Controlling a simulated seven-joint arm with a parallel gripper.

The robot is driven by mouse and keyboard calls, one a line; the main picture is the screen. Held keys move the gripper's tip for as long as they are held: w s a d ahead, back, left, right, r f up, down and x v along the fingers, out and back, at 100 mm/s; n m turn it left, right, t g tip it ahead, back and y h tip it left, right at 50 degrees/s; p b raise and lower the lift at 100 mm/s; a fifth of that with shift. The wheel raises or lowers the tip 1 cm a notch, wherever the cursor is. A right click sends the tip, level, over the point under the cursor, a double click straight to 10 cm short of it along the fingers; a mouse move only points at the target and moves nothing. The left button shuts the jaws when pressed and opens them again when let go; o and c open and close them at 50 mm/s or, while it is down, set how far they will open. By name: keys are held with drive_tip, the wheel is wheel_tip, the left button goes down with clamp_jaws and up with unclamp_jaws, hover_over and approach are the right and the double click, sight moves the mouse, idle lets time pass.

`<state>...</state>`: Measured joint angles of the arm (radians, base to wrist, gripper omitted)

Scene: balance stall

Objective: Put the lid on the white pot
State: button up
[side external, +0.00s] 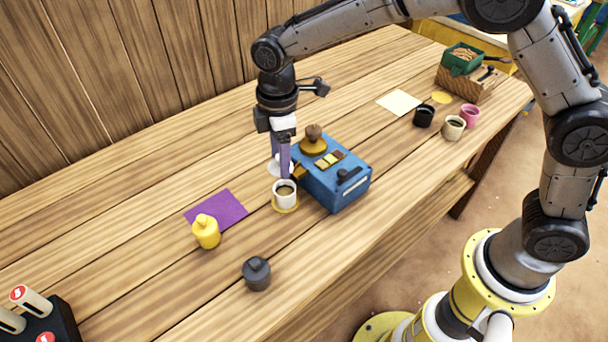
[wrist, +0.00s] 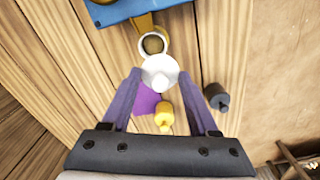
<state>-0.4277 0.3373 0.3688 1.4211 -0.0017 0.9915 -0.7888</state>
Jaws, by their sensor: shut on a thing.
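The white pot (side external: 285,196) stands open on a yellow coaster (side external: 288,209) in front of a blue machine, with something dark inside. Its open top also shows in the wrist view (wrist: 153,43). My gripper (side external: 281,170) is shut on a white lid (wrist: 160,73), which shows between the fingertips in the wrist view. In the side view the lid (side external: 274,167) is partly hidden by the purple fingers. The lid is above and just behind the pot, apart from it in the side view. In the wrist view its edge overlaps the pot's near rim.
The blue machine (side external: 337,185) with a brass top stands right beside the pot. A yellow lidded pot (side external: 206,233), a dark grey lidded pot (side external: 257,274) and a purple mat (side external: 228,207) are to the left. Cups (side external: 454,128) stand farther right. The table's left back is clear.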

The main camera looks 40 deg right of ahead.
drive_tip(key=shift+w+d+f, duration=0.45)
drive_tip(key=shift+w+f, duration=0.05)
drive_tip(key=shift+w, duration=0.05)
drive_tip(key=shift+d+f+m, duration=0.3)
drive_tip(key=shift+f, duration=3.15)
drive_tip(key=shift+f, duration=0.15)
drive_tip(key=o, duration=1.5)
drive_tip(key=shift+r, duration=3.5)
